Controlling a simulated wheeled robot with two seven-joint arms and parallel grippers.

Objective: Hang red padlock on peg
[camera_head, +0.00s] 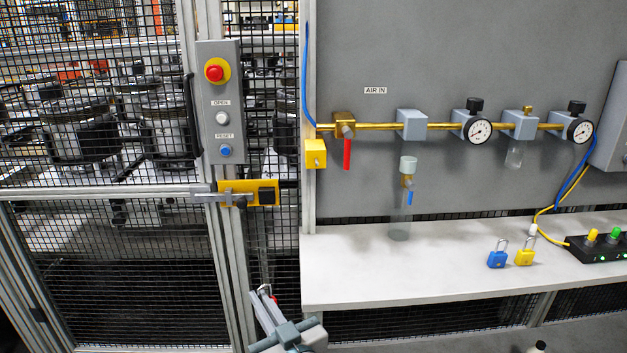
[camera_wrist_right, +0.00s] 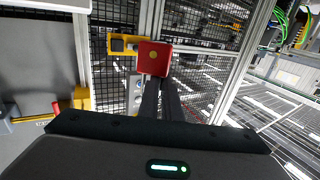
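The red padlock (camera_wrist_right: 154,57) is at the fingertips of my right gripper (camera_wrist_right: 161,82) in the wrist view, its flat red body facing the camera. The two dark fingers are close together and shut on it. In the head view my right gripper (camera_head: 268,296) is at the bottom centre, below the yellow latch, with a bit of red and a metal shackle at its tip. A yellow block with a small peg (camera_head: 315,154) is on the frame post, above and right of this gripper. My left gripper is not in view.
A yellow door latch (camera_head: 250,193) is on the fence post beneath a control box (camera_head: 219,105). A blue padlock (camera_head: 497,254) and a yellow padlock (camera_head: 525,252) stand on the white shelf (camera_head: 400,275). A red valve handle (camera_head: 347,153) hangs beside the yellow block.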

